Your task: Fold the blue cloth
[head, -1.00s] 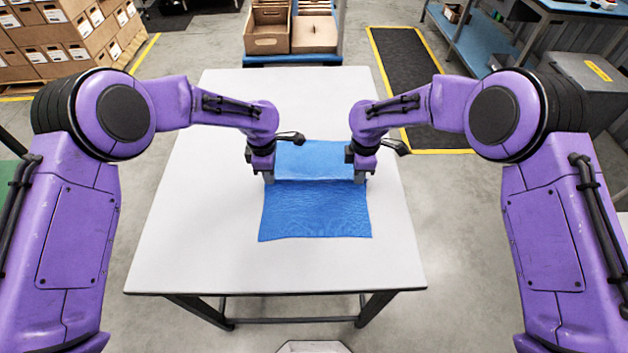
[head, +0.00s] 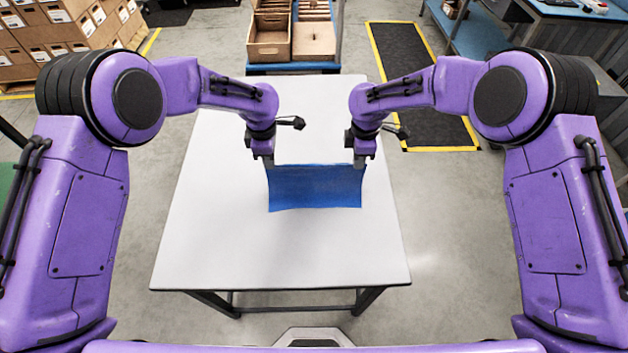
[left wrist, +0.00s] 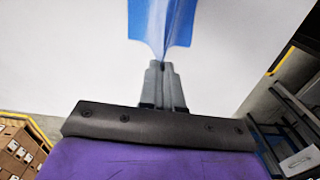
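The blue cloth (head: 316,188) hangs between my two grippers over the middle of the white table (head: 240,250), its upper edge stretched between them. My left gripper (head: 268,163) is shut on the cloth's upper left corner. In the left wrist view, the fingers (left wrist: 164,72) are closed together with the cloth (left wrist: 162,22) pinched at their tips, seen nearly edge-on. My right gripper (head: 360,163) is at the upper right corner and appears shut on it. I cannot tell whether the cloth's lower edge touches the table.
The table top is bare around the cloth. Wooden crates (head: 270,38) stand on a blue base beyond the far edge. Stacked cartons (head: 65,35) are at the far left, a black floor mat (head: 420,85) and a blue workbench (head: 470,35) at the right.

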